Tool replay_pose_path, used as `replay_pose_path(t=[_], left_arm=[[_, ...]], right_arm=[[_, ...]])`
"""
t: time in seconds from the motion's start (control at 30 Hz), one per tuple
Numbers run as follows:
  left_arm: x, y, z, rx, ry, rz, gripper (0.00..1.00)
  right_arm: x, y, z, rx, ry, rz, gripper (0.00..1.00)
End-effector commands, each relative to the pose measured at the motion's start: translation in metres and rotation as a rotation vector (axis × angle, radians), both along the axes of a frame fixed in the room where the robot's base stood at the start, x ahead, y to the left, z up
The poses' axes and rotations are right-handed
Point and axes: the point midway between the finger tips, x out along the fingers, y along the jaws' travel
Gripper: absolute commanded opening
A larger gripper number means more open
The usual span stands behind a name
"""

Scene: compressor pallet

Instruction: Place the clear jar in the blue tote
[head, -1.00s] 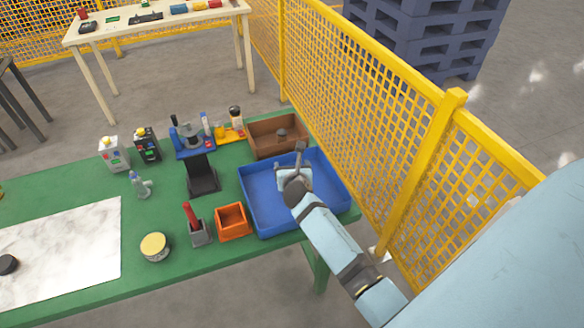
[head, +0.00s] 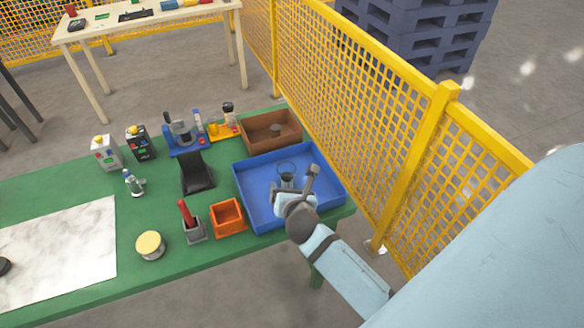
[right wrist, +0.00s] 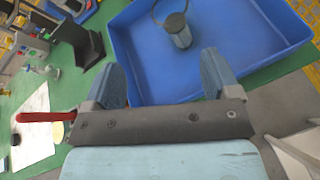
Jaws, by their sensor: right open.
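The clear jar (head: 287,176) is inside the blue tote (head: 246,200), toward its middle, with a thin ring showing at its top. The right wrist view also shows the jar (right wrist: 181,36) on the tote floor, apart from the tote's walls. My right gripper (head: 295,186) is over the front part of the tote, close to the jar in the picture. In the right wrist view its two fingers (right wrist: 162,78) are spread with nothing between them, and the jar is beyond the fingertips. My left gripper is not in view.
The green table (head: 105,262) holds an orange bin (head: 228,217), a brown box (head: 270,131), a black stand (head: 196,175), a red-handled tool in a grey holder (head: 190,222) and a yellow-lidded tin (head: 150,245). A yellow mesh fence (head: 350,95) runs close along the right.

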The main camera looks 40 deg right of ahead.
Motion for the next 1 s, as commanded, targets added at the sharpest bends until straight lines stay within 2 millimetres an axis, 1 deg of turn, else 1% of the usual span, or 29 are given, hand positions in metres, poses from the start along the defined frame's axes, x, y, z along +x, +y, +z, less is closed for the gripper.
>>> replay_pose_path(t=[0.03, 0.07, 0.1, 0.17, 0.2, 0.27, 0.3, 0.37, 0.4, 0.5, 0.6, 0.7, 0.8, 1.0], left_arm=[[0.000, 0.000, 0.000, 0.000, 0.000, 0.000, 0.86], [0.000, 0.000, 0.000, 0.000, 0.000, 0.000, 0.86], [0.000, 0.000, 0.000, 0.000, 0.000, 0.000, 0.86], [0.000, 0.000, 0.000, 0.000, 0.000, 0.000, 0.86], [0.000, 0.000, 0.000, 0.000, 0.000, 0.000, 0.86], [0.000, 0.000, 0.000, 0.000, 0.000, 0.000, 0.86], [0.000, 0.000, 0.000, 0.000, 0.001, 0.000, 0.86], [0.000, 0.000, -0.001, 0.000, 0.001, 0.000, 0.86], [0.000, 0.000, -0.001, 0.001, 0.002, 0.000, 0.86], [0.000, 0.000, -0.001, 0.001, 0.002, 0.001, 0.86], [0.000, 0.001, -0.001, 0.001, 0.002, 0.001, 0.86], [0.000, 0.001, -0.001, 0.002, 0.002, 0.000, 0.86], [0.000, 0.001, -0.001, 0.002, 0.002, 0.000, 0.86], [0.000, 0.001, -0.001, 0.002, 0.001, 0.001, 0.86]], right_arm=[[-0.011, 0.008, -0.011, 0.135, -0.028, -0.020, 0.82], [-0.016, 0.013, -0.017, 0.235, -0.050, -0.038, 0.82], [-0.026, 0.020, -0.026, 0.378, -0.077, -0.070, 0.82], [-0.040, 0.032, -0.038, 0.606, -0.112, -0.128, 0.82], [-0.050, 0.040, -0.045, 0.759, -0.130, -0.174, 0.82], [-0.066, 0.051, -0.055, 0.986, -0.150, -0.253, 0.82], [-0.076, 0.059, -0.061, 1.139, -0.158, -0.313, 0.82], [-0.093, 0.070, -0.068, 1.363, -0.163, -0.417, 0.82], [-0.104, 0.076, -0.073, 1.506, -0.163, -0.490, 0.82], [-0.129, 0.091, -0.081, 1.824, -0.154, -0.686, 0.82], [-0.149, 0.101, -0.086, 2.061, -0.139, -0.864, 0.82], [-0.161, 0.108, -0.088, 2.212, -0.129, -0.996, 0.82], [-0.167, 0.111, -0.089, 2.286, -0.122, -1.068, 0.82], [-0.168, 0.112, -0.089, 2.307, -0.121, -1.087, 0.82]])
